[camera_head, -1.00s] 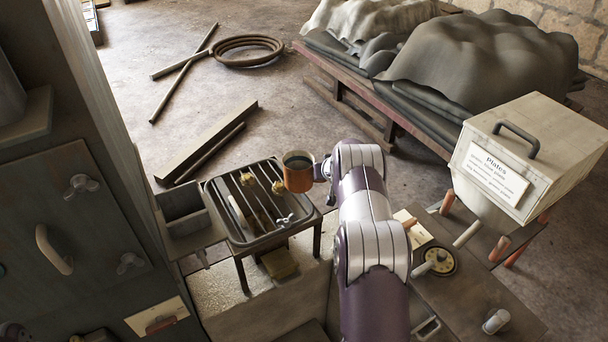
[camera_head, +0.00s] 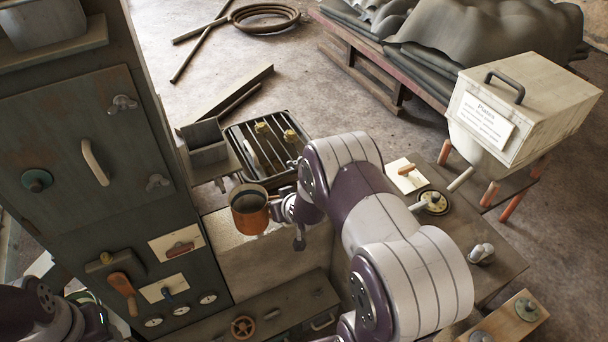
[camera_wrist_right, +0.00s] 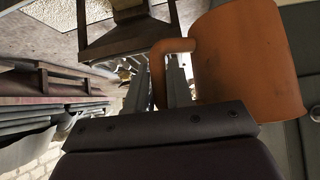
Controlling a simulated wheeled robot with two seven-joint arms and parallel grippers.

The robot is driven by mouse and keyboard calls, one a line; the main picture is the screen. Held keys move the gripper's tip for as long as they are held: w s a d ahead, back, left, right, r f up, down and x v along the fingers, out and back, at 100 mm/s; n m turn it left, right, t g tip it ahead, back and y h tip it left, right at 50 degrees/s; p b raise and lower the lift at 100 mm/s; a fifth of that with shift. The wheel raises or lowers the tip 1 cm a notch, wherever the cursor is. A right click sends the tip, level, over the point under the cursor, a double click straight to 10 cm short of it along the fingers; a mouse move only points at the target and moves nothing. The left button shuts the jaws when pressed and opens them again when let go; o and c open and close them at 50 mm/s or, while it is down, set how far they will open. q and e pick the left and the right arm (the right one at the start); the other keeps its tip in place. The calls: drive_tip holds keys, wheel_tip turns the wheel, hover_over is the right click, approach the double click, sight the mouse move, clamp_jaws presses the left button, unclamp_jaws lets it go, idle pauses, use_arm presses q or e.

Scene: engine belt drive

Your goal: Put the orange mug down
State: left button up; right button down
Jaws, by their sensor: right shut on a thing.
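The orange mug (camera_head: 249,214) is roughly upright with its dark opening facing up in the head view. It appears held in the air over the pale speckled surface, right of the dark cabinet. My right gripper (camera_head: 287,209) is at the mug's right side, shut on its handle. In the right wrist view the fingers (camera_wrist_right: 172,85) are at the handle, and the mug body (camera_wrist_right: 248,65) fills the upper right. The mug's underside is hidden in the head view. Part of my left arm shows at the lower left, but its gripper fingers do not.
A dark rack tray (camera_head: 233,134) with bars and brass knobs stands behind the mug. A small grey bin (camera_head: 205,143) is beside it. The tall cabinet (camera_head: 60,130) with handles and knobs is close on the left. A box labelled Plates (camera_head: 520,110) stands at right.

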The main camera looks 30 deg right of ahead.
sight(262, 225)
drive_tip(key=shift+n+y, duration=0.4)
drive_tip(key=shift+n, duration=0.2)
drive_tip(key=s+a, duration=0.1)
drive_tip(key=a, duration=0.1)
drive_tip(key=s+a, duration=0.3)
drive_tip(key=a, duration=0.2)
drive_tip(key=shift+s, duration=0.15)
drive_tip(key=shift+s+a+r, duration=0.1)
drive_tip(key=shift+s+a, duration=0.05)
